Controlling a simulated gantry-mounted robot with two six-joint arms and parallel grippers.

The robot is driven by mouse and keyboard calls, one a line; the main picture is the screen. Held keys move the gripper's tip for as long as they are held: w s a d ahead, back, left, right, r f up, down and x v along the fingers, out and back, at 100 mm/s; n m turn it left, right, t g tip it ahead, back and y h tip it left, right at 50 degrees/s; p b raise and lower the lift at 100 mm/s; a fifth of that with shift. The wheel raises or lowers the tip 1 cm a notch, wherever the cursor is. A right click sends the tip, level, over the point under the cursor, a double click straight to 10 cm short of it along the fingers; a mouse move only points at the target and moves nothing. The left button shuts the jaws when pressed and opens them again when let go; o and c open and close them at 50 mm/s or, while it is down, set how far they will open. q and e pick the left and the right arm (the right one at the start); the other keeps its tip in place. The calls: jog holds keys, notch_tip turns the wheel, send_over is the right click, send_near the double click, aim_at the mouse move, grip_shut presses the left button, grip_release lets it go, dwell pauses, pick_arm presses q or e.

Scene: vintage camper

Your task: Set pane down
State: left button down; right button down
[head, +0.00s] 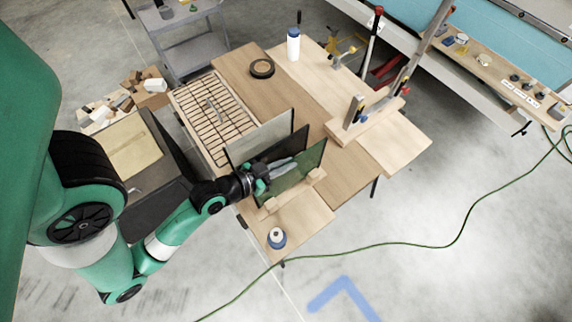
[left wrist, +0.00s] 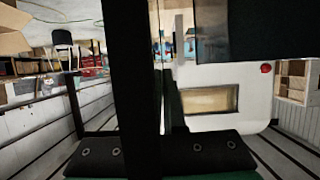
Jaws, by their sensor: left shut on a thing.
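In the head view a green-tinted pane (head: 303,169) stands upright, steeply tilted in the picture, just above a light wooden rack (head: 292,196) on the bench. A greyish pane (head: 262,136) with a dark edge stands behind it. My left gripper (head: 262,178) reaches in from the left and is shut on the green-tinted pane at its left side. Whether the pane's lower edge touches the rack I cannot tell. In the left wrist view a dark upright strip (left wrist: 135,90) fills the middle close to the camera, above dark jaw parts. My right gripper is not in view.
The wooden bench (head: 236,66) carries a wire grid (head: 212,112), a black tape roll (head: 262,68), a white bottle (head: 293,44) and a wooden clamp jig (head: 362,118). A green cable (head: 400,243) crosses the floor.

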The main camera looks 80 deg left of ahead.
aim_at(290, 176)
pick_arm(q)
jog(key=shift+f, duration=1)
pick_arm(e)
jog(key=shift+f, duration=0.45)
pick_arm(q)
jog(key=shift+f, duration=0.15)
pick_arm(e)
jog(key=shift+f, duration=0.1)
pick_arm(q)
jog(key=c, duration=1)
grip_release()
